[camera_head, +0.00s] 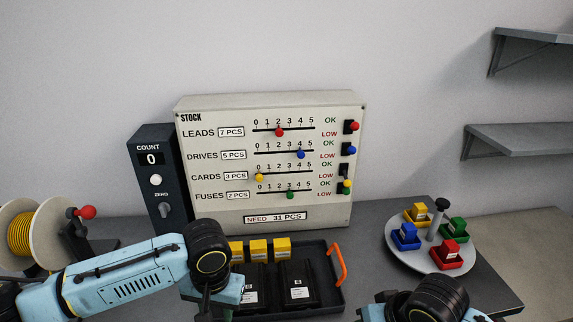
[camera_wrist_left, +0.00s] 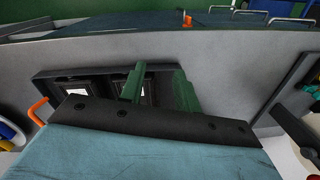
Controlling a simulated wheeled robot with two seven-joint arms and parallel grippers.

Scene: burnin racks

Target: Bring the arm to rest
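My left arm (camera_head: 120,283) comes in from the left. Its gripper (camera_head: 210,302) points down at the near left side of the black tray (camera_head: 338,297). In the left wrist view the two green fingers of this gripper (camera_wrist_left: 160,88) stand apart with nothing seen between them. The tray with its dark units shows behind the fingers. In the head view the fingertips are mostly hidden by the wrist. My right arm (camera_head: 432,300) shows only at the bottom edge, right of the tray. Its fingers cannot be made out.
A stock board (camera_head: 215,207) with sliders and switches stands at the back, beside a count box (camera_head: 157,178) reading 0. A cable spool (camera_head: 30,235) is at left. A round carousel (camera_head: 405,257) with coloured bins is at right. The tray has an orange handle (camera_head: 338,262).

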